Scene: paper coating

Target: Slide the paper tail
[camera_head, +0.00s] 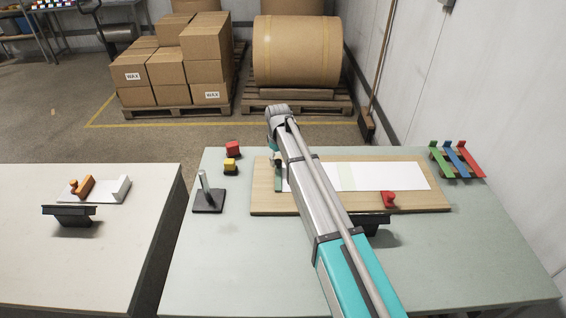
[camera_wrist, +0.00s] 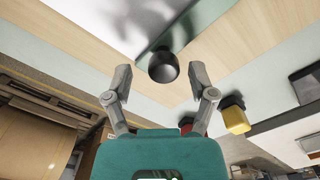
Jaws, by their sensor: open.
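A white paper strip (camera_head: 395,177) with a pale green band lies on a wooden board (camera_head: 440,200) on the right-hand table. My arm reaches across the board and hides part of the paper. My gripper (camera_head: 278,182) hangs at the paper's left end, mostly hidden by the arm. In the wrist view my gripper (camera_wrist: 162,76) is open, its two fingers well apart. A round black knob (camera_wrist: 163,67) shows between the fingertips, at the end of a shiny grey-green strip. I cannot tell whether the fingers touch it. White paper (camera_wrist: 95,18) shows at the upper left.
A red-knobbed tool (camera_head: 389,199) sits on the board's front edge. Red (camera_head: 233,148) and yellow (camera_head: 230,165) blocks and a black-based post (camera_head: 208,196) stand left of the board. Coloured tools (camera_head: 456,160) rest at the right. The table's front is mostly clear.

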